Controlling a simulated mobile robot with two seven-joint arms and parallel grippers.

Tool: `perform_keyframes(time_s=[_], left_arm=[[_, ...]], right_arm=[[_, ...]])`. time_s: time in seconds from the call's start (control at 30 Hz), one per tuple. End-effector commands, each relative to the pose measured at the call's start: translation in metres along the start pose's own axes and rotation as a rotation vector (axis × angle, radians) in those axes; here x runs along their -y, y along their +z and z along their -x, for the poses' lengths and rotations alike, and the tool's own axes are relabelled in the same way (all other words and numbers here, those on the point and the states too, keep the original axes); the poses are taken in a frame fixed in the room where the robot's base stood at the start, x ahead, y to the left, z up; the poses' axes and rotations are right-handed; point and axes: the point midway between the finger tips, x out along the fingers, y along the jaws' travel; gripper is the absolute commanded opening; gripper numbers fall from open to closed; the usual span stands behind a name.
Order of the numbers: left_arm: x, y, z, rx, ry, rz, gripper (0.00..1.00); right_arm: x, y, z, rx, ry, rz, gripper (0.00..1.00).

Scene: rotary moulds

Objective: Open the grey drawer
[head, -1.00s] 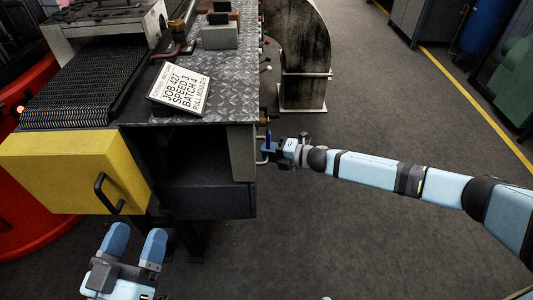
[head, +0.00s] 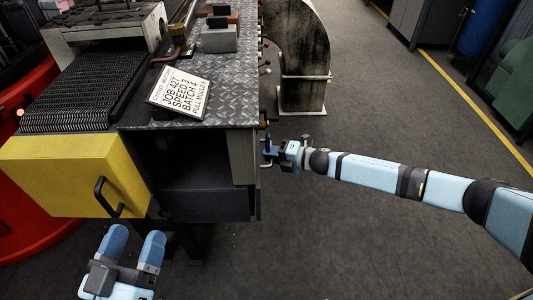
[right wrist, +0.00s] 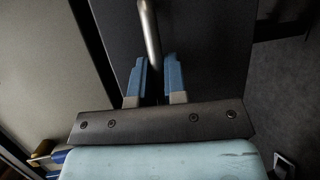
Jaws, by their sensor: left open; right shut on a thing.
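In the right wrist view, a dark grey front panel (right wrist: 212,45) of the drawer carries a round metal bar handle (right wrist: 150,35). My right gripper (right wrist: 160,68) is shut on that handle, with one blue finger on each side of it. In the head view my right gripper (head: 268,152) is at the right side of the machine, where the panel's dark edge (head: 258,190) shows nearly edge-on. Most of the handle is hidden there. My left gripper (head: 134,238) is open and empty, below the yellow box front (head: 60,175).
The yellow front has a black handle (head: 103,197). A sign (head: 180,93) reading "JOB 427, SPEED 3, BATCH 4, PULL MOULD 3" stands on the metal-plated top (head: 225,112). A worn dark housing (head: 303,60) stands behind my right arm. The floor (head: 370,250) to the right is clear.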

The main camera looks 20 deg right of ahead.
Motion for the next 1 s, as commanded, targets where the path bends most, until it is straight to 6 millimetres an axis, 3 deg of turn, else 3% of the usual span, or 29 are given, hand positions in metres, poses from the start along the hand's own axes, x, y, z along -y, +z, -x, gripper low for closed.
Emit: perform_keyframes(time_s=[0.43, 0.8, 1.0], left_arm=[[0.013, 0.028, 0.006, 0.14, -0.05, -0.02, 0.69], [0.018, 0.035, 0.01, 0.179, -0.076, -0.018, 0.69], [0.018, 0.035, 0.01, 0.181, -0.075, -0.019, 0.69]], right_arm=[[0.017, 0.029, 0.072, 0.003, -0.004, -0.001, 0.0], [0.031, 0.054, 0.131, 0.002, -0.003, -0.001, 0.0], [0.035, 0.063, 0.152, 0.002, -0.002, -0.001, 0.0]])
